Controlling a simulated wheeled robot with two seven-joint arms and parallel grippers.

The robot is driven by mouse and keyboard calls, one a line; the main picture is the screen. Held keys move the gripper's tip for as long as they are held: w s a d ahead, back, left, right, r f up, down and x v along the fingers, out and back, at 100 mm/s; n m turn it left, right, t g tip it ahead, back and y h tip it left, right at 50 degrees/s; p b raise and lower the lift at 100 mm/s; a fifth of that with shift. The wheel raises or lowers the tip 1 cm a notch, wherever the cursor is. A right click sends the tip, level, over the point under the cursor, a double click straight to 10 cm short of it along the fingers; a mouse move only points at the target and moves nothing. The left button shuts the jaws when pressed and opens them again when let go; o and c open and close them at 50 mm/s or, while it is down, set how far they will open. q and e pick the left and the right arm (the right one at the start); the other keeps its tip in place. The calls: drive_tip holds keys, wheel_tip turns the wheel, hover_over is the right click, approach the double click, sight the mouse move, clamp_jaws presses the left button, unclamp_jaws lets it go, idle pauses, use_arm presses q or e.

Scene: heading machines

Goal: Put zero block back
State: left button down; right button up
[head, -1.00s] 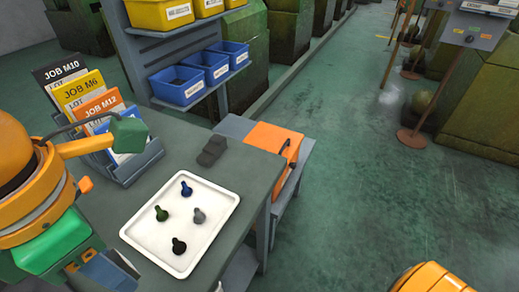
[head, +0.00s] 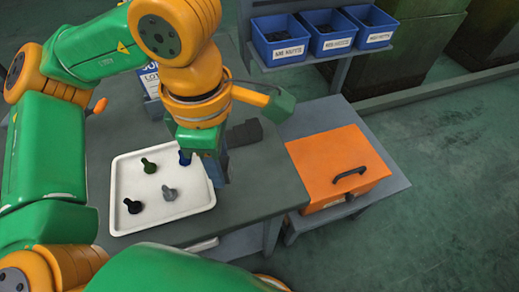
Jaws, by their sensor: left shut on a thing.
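My left gripper (head: 212,172) points down over the right edge of the white tray (head: 128,220), near the dark stepped block (head: 245,132) on the bench. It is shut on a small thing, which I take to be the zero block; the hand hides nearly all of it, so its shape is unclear. The stepped block stands on the bench just behind and right of the gripper, apart from the tray. My right gripper is not in view.
An orange box (head: 325,168) with a dark handle stands right of the bench (head: 265,185). My arm partly covers the card rack.

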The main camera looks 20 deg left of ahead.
use_arm(q)
hover_over(252, 180)
wheel_tip(252, 180, down, 6)
drive_tip(key=shift+s+a+r+p, duration=0.1)
drive_tip(key=shift+p, duration=0.2)
wheel_tip(252, 180, down, 3)
drive_tip(key=shift+r+p, duration=0.1)
drive_tip(key=shift+p, duration=0.55)
drive_tip(key=shift+f, duration=0.3)
drive_tip(key=shift+f+b, duration=0.25)
drive_tip(key=shift+b, duration=0.15)
drive_tip(key=c, duration=0.6)
unclamp_jaws()
drive_tip(key=shift+o, duration=0.2)
drive_tip(key=shift+r, duration=0.1)
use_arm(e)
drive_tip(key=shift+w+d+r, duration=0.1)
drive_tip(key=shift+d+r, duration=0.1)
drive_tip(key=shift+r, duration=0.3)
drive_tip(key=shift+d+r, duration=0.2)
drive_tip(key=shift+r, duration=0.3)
use_arm(q)
drive_tip(key=shift+r+p, duration=0.4)
drive_tip(key=shift+p, duration=0.1)
wheel_tip(252, 180, up, 12)
drive_tip(key=b, duration=0.1)
drive_tip(key=shift+f+b, duration=0.2)
drive_tip(key=shift+b, duration=0.15)
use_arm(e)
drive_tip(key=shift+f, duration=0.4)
